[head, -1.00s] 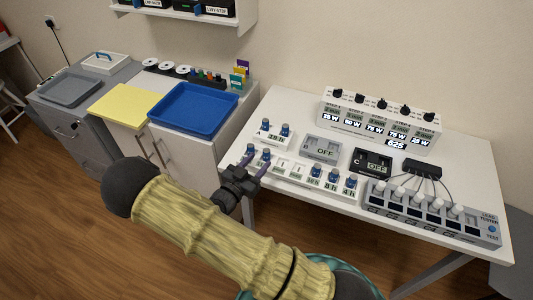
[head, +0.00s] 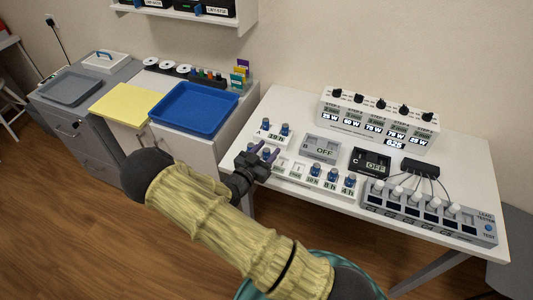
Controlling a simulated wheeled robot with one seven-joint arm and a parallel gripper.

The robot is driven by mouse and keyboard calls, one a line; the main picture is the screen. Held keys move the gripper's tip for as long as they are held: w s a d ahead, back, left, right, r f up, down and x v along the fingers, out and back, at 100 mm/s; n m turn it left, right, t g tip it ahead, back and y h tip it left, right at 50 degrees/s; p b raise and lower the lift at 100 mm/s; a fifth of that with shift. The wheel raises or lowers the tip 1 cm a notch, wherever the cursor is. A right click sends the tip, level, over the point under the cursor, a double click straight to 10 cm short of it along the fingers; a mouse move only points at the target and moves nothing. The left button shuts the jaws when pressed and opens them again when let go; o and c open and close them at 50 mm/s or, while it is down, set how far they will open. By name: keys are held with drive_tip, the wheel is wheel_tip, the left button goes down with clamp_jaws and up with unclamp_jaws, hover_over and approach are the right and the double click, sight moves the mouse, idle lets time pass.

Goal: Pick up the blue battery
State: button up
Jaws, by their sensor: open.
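Several blue batteries with grey tops stand upright on the white table (head: 458,150). Two stand in the station marked A (head: 275,138), including one at its right side (head: 285,128). The gripper covers the rack's left slots, so I cannot tell whether a battery is between the fingers.
A grey box marked B (head: 321,148), a black box marked C (head: 371,162) and a lead tester (head: 432,211) stand to the right. A dial unit (head: 379,120) is behind. A blue tray (head: 194,107) lies on the left cabinet.

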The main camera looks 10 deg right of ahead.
sight(266, 150)
idle(0.3)
clamp_jaws()
drive_tip(key=shift+r, duration=0.1)
wheel_tip(266, 150, up, 10)
drive_tip(key=shift+f, duration=0.1)
idle(0.6)
